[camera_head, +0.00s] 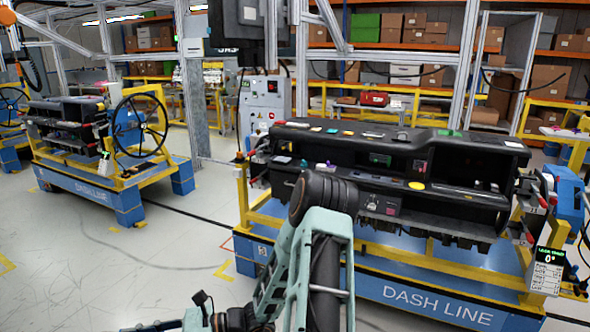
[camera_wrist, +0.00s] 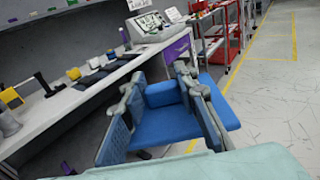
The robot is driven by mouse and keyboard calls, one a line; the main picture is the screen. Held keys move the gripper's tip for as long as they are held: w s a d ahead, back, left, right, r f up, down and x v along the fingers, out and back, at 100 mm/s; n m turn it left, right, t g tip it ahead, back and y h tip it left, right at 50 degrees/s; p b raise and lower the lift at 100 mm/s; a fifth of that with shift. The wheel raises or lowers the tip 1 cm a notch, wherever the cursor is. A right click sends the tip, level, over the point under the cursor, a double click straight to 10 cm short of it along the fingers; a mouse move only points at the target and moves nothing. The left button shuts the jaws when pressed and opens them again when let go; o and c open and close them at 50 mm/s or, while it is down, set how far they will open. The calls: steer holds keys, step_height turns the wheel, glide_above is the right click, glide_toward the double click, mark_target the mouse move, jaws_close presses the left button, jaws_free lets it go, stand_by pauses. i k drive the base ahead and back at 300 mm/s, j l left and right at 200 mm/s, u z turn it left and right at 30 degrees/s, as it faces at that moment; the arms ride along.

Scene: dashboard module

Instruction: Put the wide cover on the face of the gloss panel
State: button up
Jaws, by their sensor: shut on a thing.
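In the wrist view my gripper (camera_wrist: 159,88) has its two fingers on either side of a bright blue piece (camera_wrist: 162,126) and is shut on it. The piece also shows past the right finger. It may be the wide cover, but I cannot confirm this. The gripper and piece are over the front edge of a workbench, apart from the dashboard. In the head view the black dashboard module (camera_head: 340,144) lies on a blue and yellow cart. I cannot single out the gloss panel on it. My gripper cannot be made out in the head view.
The workbench (camera_wrist: 75,101) carries dark pads, yellow items and a grey device (camera_wrist: 146,26). A red rack (camera_wrist: 214,36) stands beyond it. In the head view a second dashboard cart (camera_head: 100,197) stands at left, with a steering wheel. Grey floor (camera_head: 120,265) lies open between the carts.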

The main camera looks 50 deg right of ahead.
mark_target(485, 139)
steer(key=l+z, duration=0.1)
steer(key=z, duration=0.85)
steer(key=i+l+z, duration=0.1)
steer(key=z, duration=0.25)
steer(key=i+z, duration=0.1)
steer(key=z, duration=0.25)
steer(key=i+z, duration=0.1)
steer(key=z, duration=0.2)
steer(key=i+z, duration=0.3)
steer(key=z, duration=0.15)
steer(key=i+z, duration=0.25)
steer(key=z, duration=0.2)
steer(key=i+j+z, duration=0.15)
steer(key=i, duration=0.2)
steer(key=i+j+z, duration=0.15)
steer(key=i+j, duration=0.15)
